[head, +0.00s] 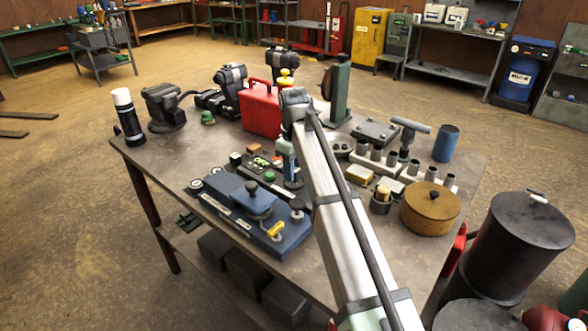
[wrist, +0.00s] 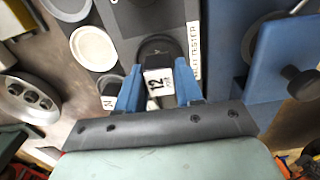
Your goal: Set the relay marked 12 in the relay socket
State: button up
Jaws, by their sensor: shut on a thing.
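The relay marked 12 (wrist: 157,83) shows a white label with a black 12 in the wrist view. My gripper (wrist: 157,70) has its two blue fingers shut on it from both sides. A dark rounded part (wrist: 158,47) lies just beyond the label; I cannot tell whether it is the relay's body or the socket. The relay is above or at a dark panel with a white strip (wrist: 194,50) ending in "TESTER". I cannot tell whether the relay touches the panel. In the head view my arm covers much of this area, and relay and socket are not clear.
A blue fixture (head: 235,207) with a black knob stands on the table (head: 150,155), left of my arm. A red can (head: 260,110) stands behind. A round tan pot (head: 430,207) and several grey cylinders are to the right. White discs (wrist: 93,47) lie left of the relay.

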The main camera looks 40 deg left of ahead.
jog(key=shift+f, duration=0.6)
dwell(0.6)
jog(key=o, duration=0.7)
jog(key=shift+o, duration=0.2)
jog(key=shift+r, duration=5.5)
jog(key=shift+s+d, duration=1.6)
jog(key=shift+d, duration=0.3)
